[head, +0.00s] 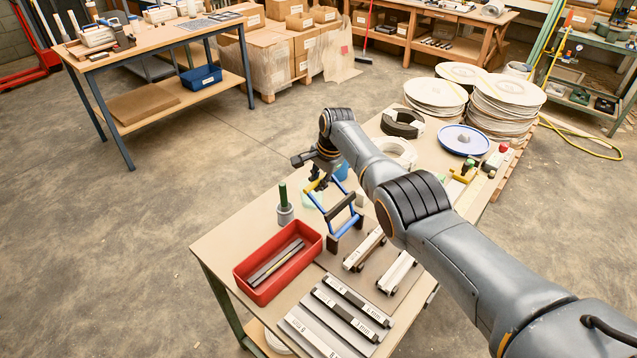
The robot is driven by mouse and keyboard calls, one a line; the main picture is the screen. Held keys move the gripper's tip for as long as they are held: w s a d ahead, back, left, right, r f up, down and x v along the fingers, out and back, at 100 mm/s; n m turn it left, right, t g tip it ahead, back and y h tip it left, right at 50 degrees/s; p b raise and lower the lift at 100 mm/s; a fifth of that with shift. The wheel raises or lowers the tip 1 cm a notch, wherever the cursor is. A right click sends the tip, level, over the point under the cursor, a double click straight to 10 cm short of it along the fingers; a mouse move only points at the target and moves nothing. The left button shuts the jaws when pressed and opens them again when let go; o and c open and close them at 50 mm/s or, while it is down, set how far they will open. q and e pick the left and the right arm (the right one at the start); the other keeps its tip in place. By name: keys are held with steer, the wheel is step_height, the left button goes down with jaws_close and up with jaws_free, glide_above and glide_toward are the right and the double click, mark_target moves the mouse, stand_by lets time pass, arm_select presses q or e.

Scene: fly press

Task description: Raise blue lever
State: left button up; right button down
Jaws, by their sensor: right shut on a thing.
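The blue lever (316,203) is a blue bar frame with a dark crossbar, standing tilted on the near table beside the red tray. My right gripper (319,184) reaches in from the right, with its dark fingers at the upper end of the blue lever, near a yellow part. It is shut on the lever there; the exact contact is small and partly hidden by the fingers and wrist. My left gripper is not in view.
A red tray (239,270) with dark bars lies at the table's front left. A grey holder with a green handle (283,195) stands close left of the lever. Labelled bars (353,302) lie in front. Stacked white discs (505,103) and a blue-rimmed plate (464,140) stand behind.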

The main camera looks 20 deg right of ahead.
steer(key=c, duration=1.3)
jaws_free()
steer(key=shift+w+a+r, duration=0.2)
steer(key=shift+w+r, duration=0.1)
steer(key=shift+r, duration=0.1)
steer(key=shift+c, duration=0.2)
steer(key=shift+s+a+f, duration=0.1)
steer(key=shift+s+d, duration=0.1)
steer(key=shift+d, duration=0.1)
steer(key=shift+s+r, duration=0.1)
steer(key=shift+r, duration=0.5)
steer(key=v, duration=1)
steer(key=shift+s+r, duration=0.15)
steer(key=shift+r, duration=0.2)
steer(key=shift+f, duration=0.1)
